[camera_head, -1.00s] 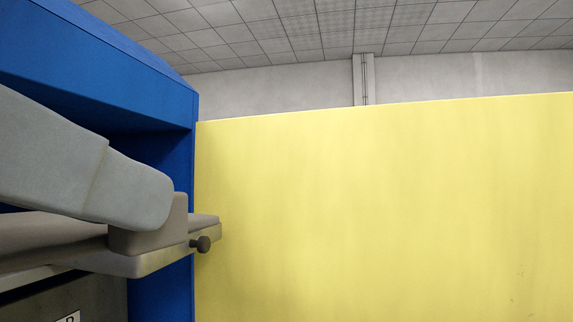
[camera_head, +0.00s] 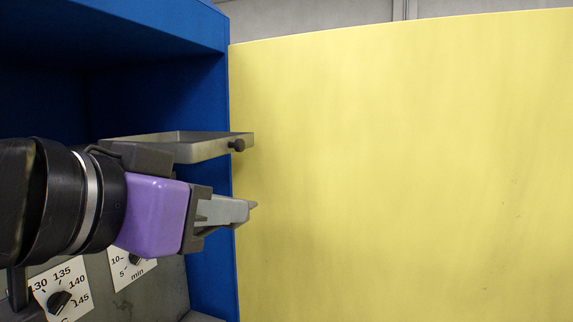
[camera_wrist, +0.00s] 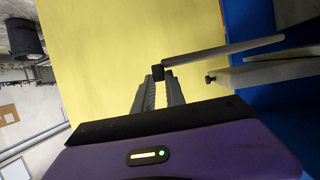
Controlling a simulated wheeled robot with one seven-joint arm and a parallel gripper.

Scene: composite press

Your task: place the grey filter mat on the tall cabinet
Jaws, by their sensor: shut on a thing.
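My gripper (camera_wrist: 160,90) reaches out in front of the yellow panel in the wrist view. Its dark ridged fingers are shut on the dark block at the near end of a thin grey slab (camera_wrist: 225,50). This appears to be the grey filter mat, seen edge-on, pointing right toward the blue press. In the head view my gripper (camera_head: 245,206) is at lower left, just below a shallow tray; the held slab is mostly hidden there. I cannot make out which thing is the tall cabinet.
The blue press frame (camera_head: 212,100) stands at left, with the metal tray (camera_head: 212,147) and its dark knob (camera_head: 237,145) jutting out. Dials (camera_head: 60,300) sit below it. A large yellow panel (camera_head: 400,170) fills the right side.

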